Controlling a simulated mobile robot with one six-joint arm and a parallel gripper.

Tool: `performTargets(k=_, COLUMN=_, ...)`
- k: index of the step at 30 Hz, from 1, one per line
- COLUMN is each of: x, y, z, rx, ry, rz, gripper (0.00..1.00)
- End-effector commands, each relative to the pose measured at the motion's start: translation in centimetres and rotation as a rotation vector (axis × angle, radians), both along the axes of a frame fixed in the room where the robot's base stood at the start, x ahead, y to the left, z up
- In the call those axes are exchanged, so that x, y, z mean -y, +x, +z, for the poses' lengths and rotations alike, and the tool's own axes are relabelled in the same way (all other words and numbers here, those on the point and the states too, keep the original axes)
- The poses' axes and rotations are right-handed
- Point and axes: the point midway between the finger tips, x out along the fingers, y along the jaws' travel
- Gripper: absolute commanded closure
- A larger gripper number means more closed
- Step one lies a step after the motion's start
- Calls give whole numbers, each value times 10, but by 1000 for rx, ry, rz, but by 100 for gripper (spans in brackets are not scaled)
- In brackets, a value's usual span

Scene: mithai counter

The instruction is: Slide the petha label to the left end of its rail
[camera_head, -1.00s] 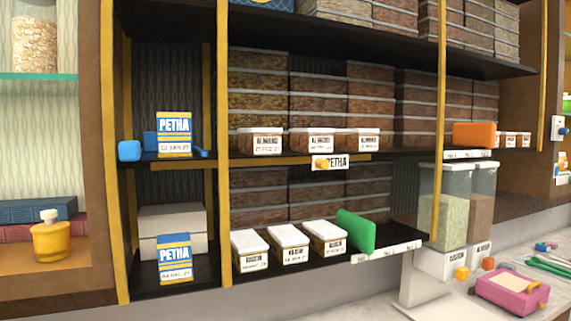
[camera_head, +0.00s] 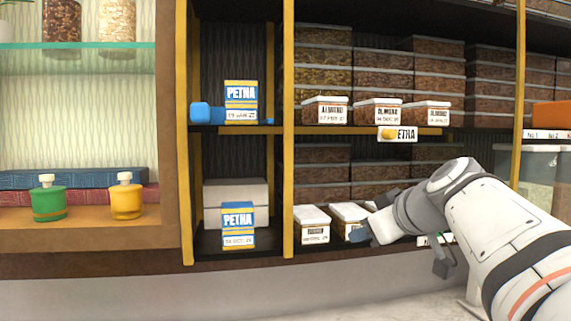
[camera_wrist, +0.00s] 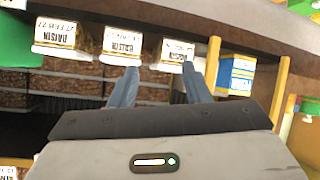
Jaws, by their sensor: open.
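The petha label (camera_head: 407,134) is a white tag with dark lettering and a yellow knob (camera_head: 389,133) at its left. It hangs on a yellow rail (camera_head: 340,130) along the middle shelf's front edge, right of the rail's middle. My gripper (camera_head: 402,250) is open, low in front of the bottom shelf, below the label and apart from it. In the wrist view, my two blue-grey fingers (camera_wrist: 160,85) are spread and empty before the upside-down raisin tubs (camera_wrist: 122,45). I cannot make out the label in that view.
Almond tubs (camera_head: 377,111) stand just above the rail. An orange block (camera_head: 551,115) is at the right. Space in front of the label looks clear.

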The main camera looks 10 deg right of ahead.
Motion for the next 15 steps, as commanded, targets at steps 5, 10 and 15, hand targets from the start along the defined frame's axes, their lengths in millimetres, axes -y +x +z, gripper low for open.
performTargets(k=5, x=56, y=12, z=91, rx=333, ry=-224, rz=14, gripper=57)
performTargets(k=10, x=82, y=4, z=150, rx=512, ry=-397, rz=5, gripper=57)
performTargets(k=15, x=89, y=5, z=171, rx=568, ry=-457, rz=1, gripper=57)
